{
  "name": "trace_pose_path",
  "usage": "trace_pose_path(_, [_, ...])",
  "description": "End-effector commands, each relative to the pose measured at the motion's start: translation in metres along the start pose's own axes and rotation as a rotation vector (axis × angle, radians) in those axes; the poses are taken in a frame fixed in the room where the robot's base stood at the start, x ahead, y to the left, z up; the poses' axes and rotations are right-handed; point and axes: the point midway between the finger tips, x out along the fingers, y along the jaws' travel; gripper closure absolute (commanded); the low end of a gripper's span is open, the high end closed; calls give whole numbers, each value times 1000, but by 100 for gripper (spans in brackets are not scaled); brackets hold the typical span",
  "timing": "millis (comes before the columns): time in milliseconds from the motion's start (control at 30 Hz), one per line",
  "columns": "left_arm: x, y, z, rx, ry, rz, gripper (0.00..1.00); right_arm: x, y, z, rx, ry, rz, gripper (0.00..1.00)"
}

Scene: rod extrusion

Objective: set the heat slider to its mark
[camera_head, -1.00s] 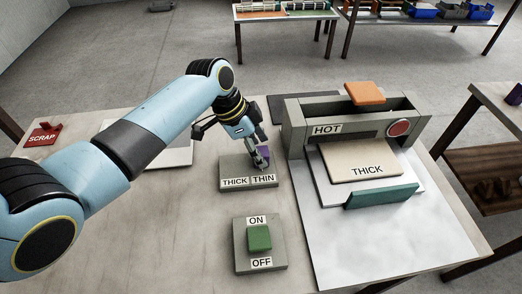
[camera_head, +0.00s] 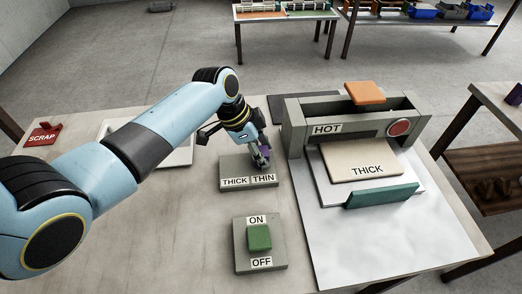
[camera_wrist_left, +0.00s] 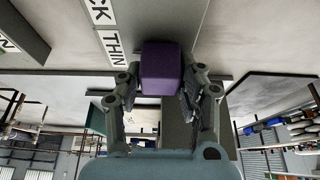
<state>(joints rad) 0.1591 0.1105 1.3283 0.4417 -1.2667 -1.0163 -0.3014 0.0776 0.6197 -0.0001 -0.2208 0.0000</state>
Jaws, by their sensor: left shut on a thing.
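The slider box (camera_head: 228,165) lies on the table with the labels THICK and THIN on its front. Its purple slider knob (camera_head: 264,150) is at the THIN side, mostly hidden by my fingers in the head view. My left gripper (camera_head: 261,158) is shut on the purple knob. In the left wrist view the purple knob (camera_wrist_left: 162,68) sits between the two fingers (camera_wrist_left: 160,95), beside the THIN label (camera_wrist_left: 112,45). My right gripper is not in view.
The machine labelled HOT (camera_head: 294,130), with a red button (camera_head: 399,127), stands right of the slider box. A card labelled THICK (camera_head: 362,160) lies at its front, behind a teal bar (camera_head: 382,196). The green ON/OFF switch (camera_head: 259,238) is nearer. A red SCRAP piece (camera_head: 42,137) is at left.

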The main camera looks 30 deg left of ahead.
Motion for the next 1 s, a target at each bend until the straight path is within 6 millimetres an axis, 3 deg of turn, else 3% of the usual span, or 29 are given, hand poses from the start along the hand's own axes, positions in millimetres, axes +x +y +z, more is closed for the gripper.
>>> trace_pose_path(233, [-4, 0, 8, -2, -3, 2, 100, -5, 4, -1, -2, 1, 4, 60])
trace_pose_path(567, [-27, 0, 62, -1, -4, 1, 100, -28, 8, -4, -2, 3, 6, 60])
trace_pose_path(900, [-27, 0, 67, 0, -4, 1, 100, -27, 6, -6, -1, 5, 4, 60])
trace_pose_path(933, [-27, 0, 67, 0, -5, 1, 60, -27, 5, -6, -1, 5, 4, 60])
trace_pose_path(1000, [-27, 0, 67, 0, -4, 1, 51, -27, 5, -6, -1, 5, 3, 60])
